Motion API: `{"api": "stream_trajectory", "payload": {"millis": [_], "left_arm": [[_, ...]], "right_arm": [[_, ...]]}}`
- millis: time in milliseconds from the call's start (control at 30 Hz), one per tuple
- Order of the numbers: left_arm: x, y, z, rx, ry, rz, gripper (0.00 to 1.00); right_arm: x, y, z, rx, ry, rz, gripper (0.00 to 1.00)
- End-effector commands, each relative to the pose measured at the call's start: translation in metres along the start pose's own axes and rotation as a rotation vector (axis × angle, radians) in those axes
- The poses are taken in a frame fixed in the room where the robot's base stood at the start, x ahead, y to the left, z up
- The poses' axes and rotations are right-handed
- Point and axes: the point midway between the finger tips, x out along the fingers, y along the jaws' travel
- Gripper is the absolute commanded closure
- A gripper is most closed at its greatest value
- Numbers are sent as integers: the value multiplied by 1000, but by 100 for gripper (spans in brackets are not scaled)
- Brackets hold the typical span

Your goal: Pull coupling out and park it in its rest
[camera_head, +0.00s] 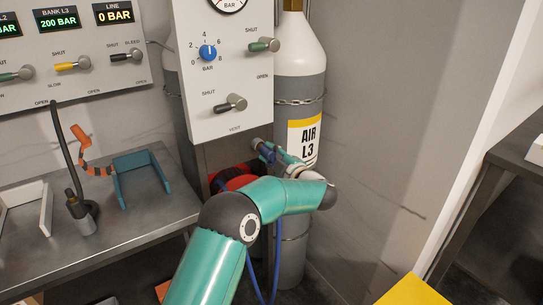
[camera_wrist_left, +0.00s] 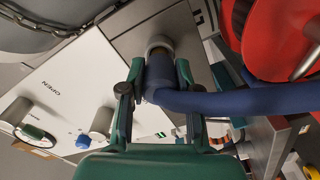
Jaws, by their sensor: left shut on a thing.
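The coupling is a dark blue-grey fitting (camera_head: 262,149) with a blue hose, at the lower front of the grey panel column. In the left wrist view the coupling (camera_wrist_left: 160,70) sits between my fingers, against a pale round socket (camera_wrist_left: 158,44) on a metal plate. I cannot tell whether it is fully seated. My left gripper (camera_head: 276,154) is shut on the coupling; its fingers also show in the left wrist view (camera_wrist_left: 157,84). My right gripper is not in view.
A red hose reel (camera_head: 236,178) is close below the coupling. The AIR L3 cylinder (camera_head: 300,90) stands just right, chained. The steel bench (camera_head: 150,220) at left holds a dark stand (camera_head: 80,208) and an orange-ended hose (camera_head: 82,140). The blue hose (camera_head: 251,275) hangs down behind my arm.

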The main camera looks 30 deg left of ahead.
Motion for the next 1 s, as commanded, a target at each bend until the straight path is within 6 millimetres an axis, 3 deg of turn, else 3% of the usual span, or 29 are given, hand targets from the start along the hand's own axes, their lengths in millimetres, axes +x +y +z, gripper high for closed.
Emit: {"api": "stream_trajectory", "payload": {"millis": [533, 567, 700, 1000], "left_arm": [[14, 0, 0, 0, 1, 1, 100], [14, 0, 0, 0, 0, 1, 63], [14, 0, 0, 0, 0, 1, 40], [13, 0, 0, 1, -1, 0, 39]], "right_arm": [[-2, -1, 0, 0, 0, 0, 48], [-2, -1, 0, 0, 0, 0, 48], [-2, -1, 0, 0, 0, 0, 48], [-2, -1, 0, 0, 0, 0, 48]]}}
